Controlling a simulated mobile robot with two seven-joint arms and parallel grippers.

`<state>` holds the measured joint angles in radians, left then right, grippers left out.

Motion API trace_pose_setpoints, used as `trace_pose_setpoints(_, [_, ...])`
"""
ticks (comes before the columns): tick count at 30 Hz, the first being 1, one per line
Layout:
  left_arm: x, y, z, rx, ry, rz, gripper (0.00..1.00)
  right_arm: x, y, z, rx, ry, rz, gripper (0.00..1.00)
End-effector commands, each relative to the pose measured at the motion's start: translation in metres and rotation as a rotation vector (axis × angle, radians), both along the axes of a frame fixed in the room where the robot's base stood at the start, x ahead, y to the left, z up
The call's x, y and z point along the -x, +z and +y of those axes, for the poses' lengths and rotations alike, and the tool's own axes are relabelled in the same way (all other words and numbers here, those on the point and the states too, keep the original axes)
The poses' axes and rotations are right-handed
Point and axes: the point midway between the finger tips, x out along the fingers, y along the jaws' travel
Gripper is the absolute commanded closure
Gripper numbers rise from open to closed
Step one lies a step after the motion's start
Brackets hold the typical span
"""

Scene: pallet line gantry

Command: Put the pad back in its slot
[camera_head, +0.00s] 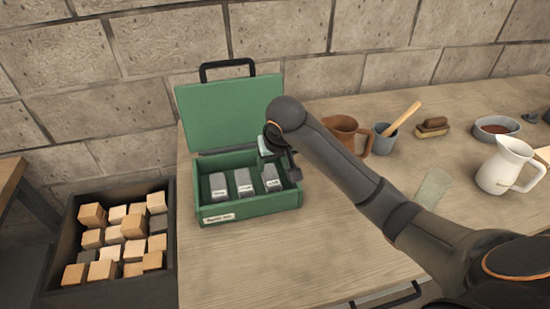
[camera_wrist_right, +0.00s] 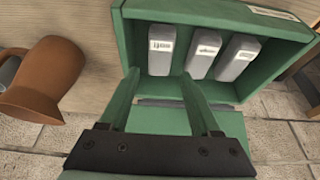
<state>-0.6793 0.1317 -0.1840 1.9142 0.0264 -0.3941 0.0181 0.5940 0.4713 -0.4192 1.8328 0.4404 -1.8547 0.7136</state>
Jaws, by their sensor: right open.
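A green box (camera_head: 250,211) stands on the table with its lid (camera_head: 228,113) raised. Three grey pads with white labels are in it: a left pad (camera_head: 218,187), a middle pad (camera_head: 243,183) and a right pad (camera_head: 271,179). In the right wrist view the right pad (camera_wrist_right: 169,52) is leftmost and lies just past my fingertips. My right gripper (camera_wrist_right: 160,78) is open, with nothing seen between its fingers. In the head view my right gripper (camera_head: 270,148) is over the box's back right part. I cannot tell whether it touches the pad. My left gripper is not in view.
A brown jug (camera_head: 341,130), a grey cup (camera_head: 384,139) with a wooden stick, a brush (camera_head: 432,127), a bowl (camera_head: 497,126) and a white pitcher (camera_head: 505,165) stand to the right. A crate (camera_head: 62,238) of wooden blocks is at left. The table's front left is clear.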

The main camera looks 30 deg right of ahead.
Motion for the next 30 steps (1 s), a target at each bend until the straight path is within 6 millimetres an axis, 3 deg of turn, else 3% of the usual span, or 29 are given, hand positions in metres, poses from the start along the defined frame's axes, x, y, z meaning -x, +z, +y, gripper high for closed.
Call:
trace_pose_setpoints(3, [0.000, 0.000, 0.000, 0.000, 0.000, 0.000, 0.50, 0.006, 0.017, 0.002, -0.002, 0.001, -0.003, 0.36])
trace_pose_setpoints(9, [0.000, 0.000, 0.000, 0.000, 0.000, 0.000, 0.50, 0.011, 0.028, 0.003, -0.001, 0.000, 0.001, 0.36])
trace_pose_setpoints(30, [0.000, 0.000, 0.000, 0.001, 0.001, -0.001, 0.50, 0.011, 0.028, 0.003, -0.001, 0.000, 0.001, 0.36])
